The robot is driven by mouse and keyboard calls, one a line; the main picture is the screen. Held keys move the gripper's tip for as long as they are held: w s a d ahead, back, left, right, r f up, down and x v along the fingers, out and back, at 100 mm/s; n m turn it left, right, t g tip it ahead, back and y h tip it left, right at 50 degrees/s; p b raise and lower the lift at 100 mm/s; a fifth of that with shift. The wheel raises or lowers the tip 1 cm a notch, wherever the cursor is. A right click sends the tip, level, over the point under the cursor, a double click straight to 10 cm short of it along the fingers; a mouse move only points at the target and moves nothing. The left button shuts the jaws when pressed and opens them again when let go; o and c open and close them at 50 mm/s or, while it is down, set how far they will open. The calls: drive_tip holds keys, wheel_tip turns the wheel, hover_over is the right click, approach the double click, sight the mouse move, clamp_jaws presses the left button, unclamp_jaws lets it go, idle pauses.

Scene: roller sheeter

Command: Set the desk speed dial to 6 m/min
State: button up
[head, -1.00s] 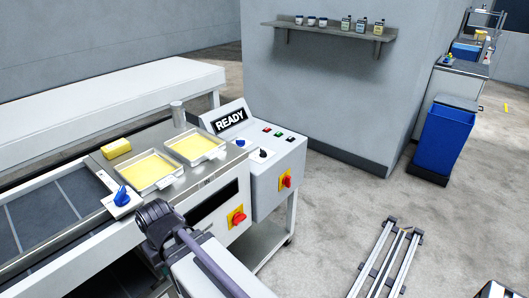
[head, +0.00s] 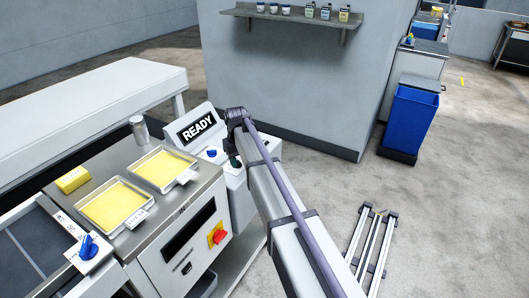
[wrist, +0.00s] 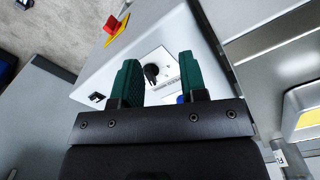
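The grey control desk (head: 240,205) has a sloped display reading READY (head: 197,128). In the wrist view a black dial (wrist: 151,73) sits on a white plate with small print, too small to read, so its setting is unclear. A blue knob (head: 212,153) is beside it on the desk and is partly hidden behind a finger in the wrist view (wrist: 181,98). My gripper (head: 235,160) is over the desk top. In the wrist view its green fingers (wrist: 158,62) are open and apart, with the black dial showing between them; I see no contact.
To the left, a steel bench (head: 165,200) holds yellow-filled trays (head: 115,206) and a yellow block (head: 72,179). Another blue knob (head: 88,246) is at lower left. Rails (head: 370,250) lie on the floor.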

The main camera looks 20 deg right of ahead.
drive_tip(key=w+d+r+n+p, duration=0.1)
drive_tip(key=w+r, duration=0.1)
drive_tip(key=w, duration=0.9)
drive_tip(key=f+b, duration=1.1)
drive_tip(key=shift+w+d+f, duration=0.1)
drive_tip(key=shift+d+f, duration=0.05)
drive_tip(key=shift+d, duration=0.05)
clamp_jaws()
